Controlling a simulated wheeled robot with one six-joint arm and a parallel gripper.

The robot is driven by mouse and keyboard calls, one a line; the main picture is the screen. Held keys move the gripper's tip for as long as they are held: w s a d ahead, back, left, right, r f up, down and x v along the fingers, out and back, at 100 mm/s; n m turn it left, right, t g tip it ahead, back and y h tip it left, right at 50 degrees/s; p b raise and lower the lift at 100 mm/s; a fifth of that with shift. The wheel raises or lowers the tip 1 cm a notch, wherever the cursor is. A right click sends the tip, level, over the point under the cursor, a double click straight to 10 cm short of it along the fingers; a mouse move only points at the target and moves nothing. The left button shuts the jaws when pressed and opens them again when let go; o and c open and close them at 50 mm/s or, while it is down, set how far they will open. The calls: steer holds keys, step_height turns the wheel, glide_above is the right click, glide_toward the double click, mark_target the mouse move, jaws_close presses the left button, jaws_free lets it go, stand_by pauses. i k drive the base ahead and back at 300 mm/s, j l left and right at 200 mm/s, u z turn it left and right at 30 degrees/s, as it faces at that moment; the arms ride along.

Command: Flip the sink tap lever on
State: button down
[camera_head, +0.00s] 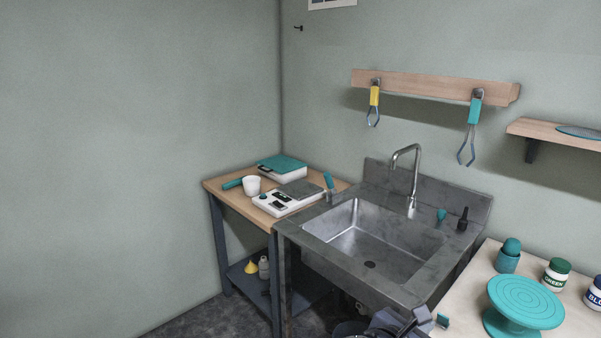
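The sink (372,232) is a grey metal basin in a dark stone-like counter against the back wall. A chrome gooseneck tap (416,178) rises from its rear deck. A small teal upright piece (441,216), which looks like the tap lever, stands on the deck just right of the tap base. Its exact tilt is too small to tell. My gripper (428,319) is at the bottom edge, in front of the sink, low and well apart from the tap and lever. It is partly cut off, and its finger opening is unclear.
A dark bottle (462,220) stands right of the lever. A wooden table (233,200) at left holds scales and a white cup (252,185). The right table (468,290) holds a teal turntable (525,302) and jars. Tools hang from a wall rail (430,88).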

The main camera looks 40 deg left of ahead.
mark_target(328, 177)
steer(key=i+j, duration=0.15)
steer(key=j, duration=0.25)
steer(key=i+j, duration=0.1)
steer(key=j, duration=0.3)
steer(key=i+j, duration=0.15)
steer(key=j, duration=0.2)
steer(key=i+j+u, duration=0.1)
steer(key=j, duration=0.3)
steer(key=i+j, duration=0.2)
steer(key=j, duration=0.2)
steer(key=i+j, duration=0.15)
steer(key=j, duration=0.2)
steer(key=i+j, duration=0.15)
steer(key=j, duration=0.25)
steer(key=u, duration=0.05)
